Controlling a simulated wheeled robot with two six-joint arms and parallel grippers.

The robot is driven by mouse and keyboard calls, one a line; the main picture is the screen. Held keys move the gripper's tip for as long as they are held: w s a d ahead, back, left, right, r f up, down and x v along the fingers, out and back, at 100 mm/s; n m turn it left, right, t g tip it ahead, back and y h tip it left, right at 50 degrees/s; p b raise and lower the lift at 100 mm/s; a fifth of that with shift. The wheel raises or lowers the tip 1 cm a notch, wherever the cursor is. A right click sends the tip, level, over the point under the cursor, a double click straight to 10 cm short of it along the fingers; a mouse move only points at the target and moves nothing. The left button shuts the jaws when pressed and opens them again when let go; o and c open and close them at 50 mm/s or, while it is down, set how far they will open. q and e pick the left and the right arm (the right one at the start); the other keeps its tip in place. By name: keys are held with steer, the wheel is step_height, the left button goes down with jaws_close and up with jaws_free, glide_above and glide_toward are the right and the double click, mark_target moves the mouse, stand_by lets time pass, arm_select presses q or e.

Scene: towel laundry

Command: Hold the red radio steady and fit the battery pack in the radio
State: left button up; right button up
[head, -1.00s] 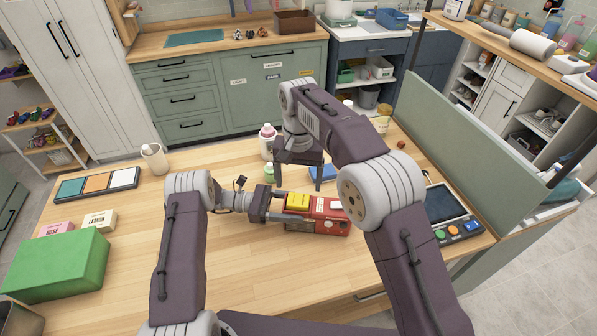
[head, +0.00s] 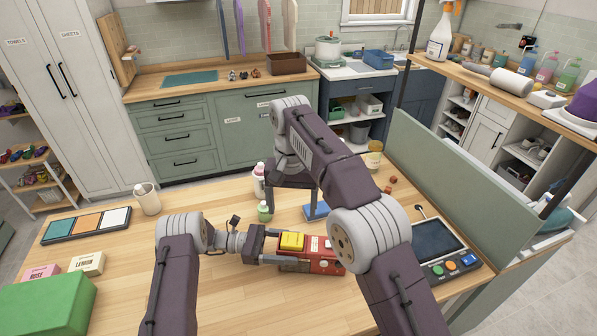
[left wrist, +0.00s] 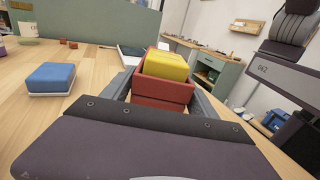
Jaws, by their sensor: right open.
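The red radio (head: 325,262) lies on the wooden table in front of me. A yellow block, which looks like the battery pack (head: 292,241), sits in the radio's left end with its top showing. In the left wrist view the yellow block (left wrist: 166,64) stands above the red walls (left wrist: 160,95) and looks slightly tilted; how deep it sits is hidden. My left gripper (head: 290,254) has its fingers along both sides of the radio and is shut on it. My right gripper (head: 292,204) is open and empty, above and behind the radio, apart from the yellow block.
A blue block (head: 316,210) lies behind the radio, with a green-capped bottle (head: 265,211) and a white bottle (head: 259,180) nearby. A dark panel with coloured buttons (head: 437,252) is at right, before a green divider (head: 455,180). A green box (head: 45,305) is at front left.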

arm_select(q)
steer(key=shift+o, duration=0.9)
